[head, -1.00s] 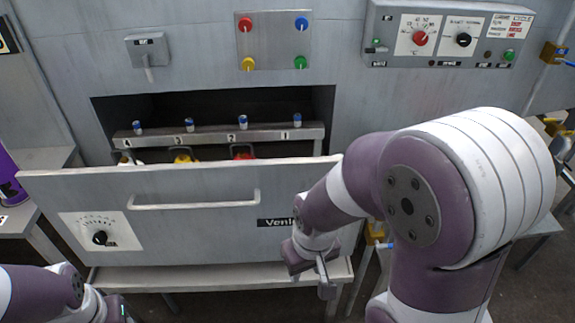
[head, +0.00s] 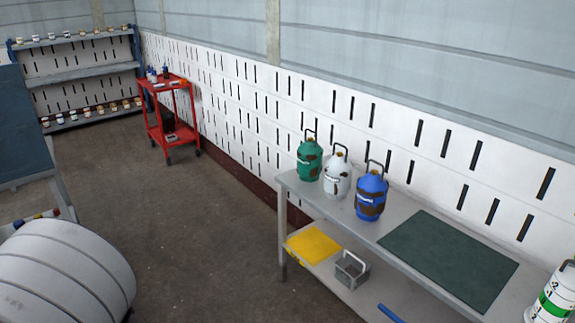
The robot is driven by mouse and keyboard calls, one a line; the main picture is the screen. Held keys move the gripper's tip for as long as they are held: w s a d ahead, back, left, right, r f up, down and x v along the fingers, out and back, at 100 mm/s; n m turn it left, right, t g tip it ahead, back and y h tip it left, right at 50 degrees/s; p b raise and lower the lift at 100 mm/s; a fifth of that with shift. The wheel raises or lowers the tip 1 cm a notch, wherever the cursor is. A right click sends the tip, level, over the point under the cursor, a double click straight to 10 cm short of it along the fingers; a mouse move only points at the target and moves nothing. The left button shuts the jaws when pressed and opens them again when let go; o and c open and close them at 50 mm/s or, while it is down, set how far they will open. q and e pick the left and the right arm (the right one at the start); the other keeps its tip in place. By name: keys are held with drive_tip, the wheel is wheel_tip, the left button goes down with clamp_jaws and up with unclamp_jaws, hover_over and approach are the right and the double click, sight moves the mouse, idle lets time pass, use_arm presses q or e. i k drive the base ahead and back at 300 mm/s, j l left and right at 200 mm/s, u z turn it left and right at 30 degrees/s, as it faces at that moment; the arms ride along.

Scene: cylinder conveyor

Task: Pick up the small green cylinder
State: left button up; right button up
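A small green cylinder (head: 310,160) with a dark handle on top stands upright on a grey metal table (head: 402,232) by the white wall. It is the leftmost in a row, beside a white cylinder (head: 337,176) and a blue cylinder (head: 371,194). Brown rusty patches show on it. Neither of my grippers is in view.
A dark green mat (head: 450,258) lies on the table. A white cylinder with a green band (head: 553,300) stands at the right edge. The lower shelf holds a yellow sheet (head: 312,245) and a grey basket (head: 351,270). A red cart (head: 172,120) stands farther back. The floor left of the table is clear.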

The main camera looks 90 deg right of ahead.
sight(309, 153)
drive_tip(key=z, duration=3.05)
drive_tip(key=i+z, duration=0.1)
drive_tip(key=i, duration=0.2)
